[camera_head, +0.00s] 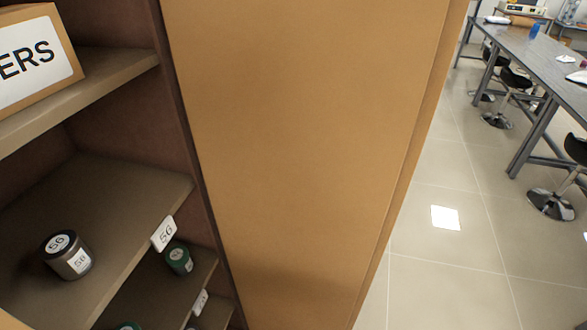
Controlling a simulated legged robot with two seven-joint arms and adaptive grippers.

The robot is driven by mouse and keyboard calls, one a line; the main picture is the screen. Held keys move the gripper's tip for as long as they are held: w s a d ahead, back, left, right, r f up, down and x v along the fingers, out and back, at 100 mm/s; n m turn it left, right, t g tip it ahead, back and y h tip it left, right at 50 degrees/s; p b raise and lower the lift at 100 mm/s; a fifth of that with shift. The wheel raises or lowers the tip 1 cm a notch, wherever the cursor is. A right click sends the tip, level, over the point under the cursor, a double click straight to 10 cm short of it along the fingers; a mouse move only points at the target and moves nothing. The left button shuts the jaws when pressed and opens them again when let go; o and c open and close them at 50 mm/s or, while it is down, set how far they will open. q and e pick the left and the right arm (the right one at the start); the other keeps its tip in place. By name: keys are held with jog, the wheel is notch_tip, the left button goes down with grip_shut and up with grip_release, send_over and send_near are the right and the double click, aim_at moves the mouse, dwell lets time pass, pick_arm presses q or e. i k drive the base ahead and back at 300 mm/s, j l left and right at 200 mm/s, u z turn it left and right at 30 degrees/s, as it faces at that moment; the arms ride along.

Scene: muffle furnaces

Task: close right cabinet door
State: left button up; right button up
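A tall tan panel (310,150) fills the middle of the view, beside the open cabinet's shelves. It appears to be the right cabinet door, standing open; its hinge is not clear, and no handle shows. A narrow strip (412,165) runs along its right edge. The cabinet interior (120,115) is exposed on the left. Neither of my grippers is in view.
A jar labelled 56 (67,254) stands on a shelf (120,200), and a green jar (179,258) below. A lettered box (35,60) is above. Tiled floor (450,270) is clear right of the panel; a table (540,55) and stools (552,203) stand farther off.

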aim_at(310, 121)
jog(key=i+l+u, duration=0.2)
jog(key=l+u, duration=0.15)
jog(key=i+l+u, duration=0.1)
jog(key=l+u, duration=0.3)
jog(key=l, duration=0.15)
jog(key=l+u, duration=0.35)
jog(key=l, duration=0.2)
jog(key=i, duration=0.05)
